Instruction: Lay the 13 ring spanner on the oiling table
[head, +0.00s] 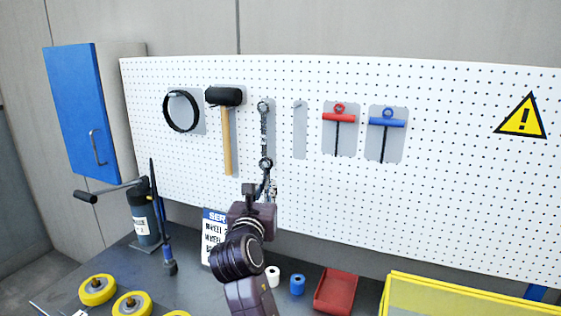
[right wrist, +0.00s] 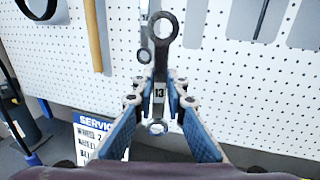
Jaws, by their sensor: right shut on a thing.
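My right gripper (head: 266,188) is shut on the 13 ring spanner (right wrist: 160,65), in front of the pegboard. In the right wrist view the spanner stands upright between the blue-padded fingers, its label reading 13. Its large ring is above the fingers and its smaller ring is low between them. In the head view its upper ring (head: 266,163) shows just above the gripper; the rest is mostly hidden. Another spanner (head: 263,120) hangs on the board behind it. No surface is marked as the oiling table; a dark bench top (head: 190,285) lies below. My left gripper is not in view.
The pegboard (head: 440,180) holds a black ring, a mallet (head: 227,130), red and blue T-handles, and an empty grey plate (head: 300,130). The bench carries a pump-like can (head: 145,222), yellow wheels, a service sign, small rolls, a red tray (head: 336,290) and a yellow bin (head: 450,300).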

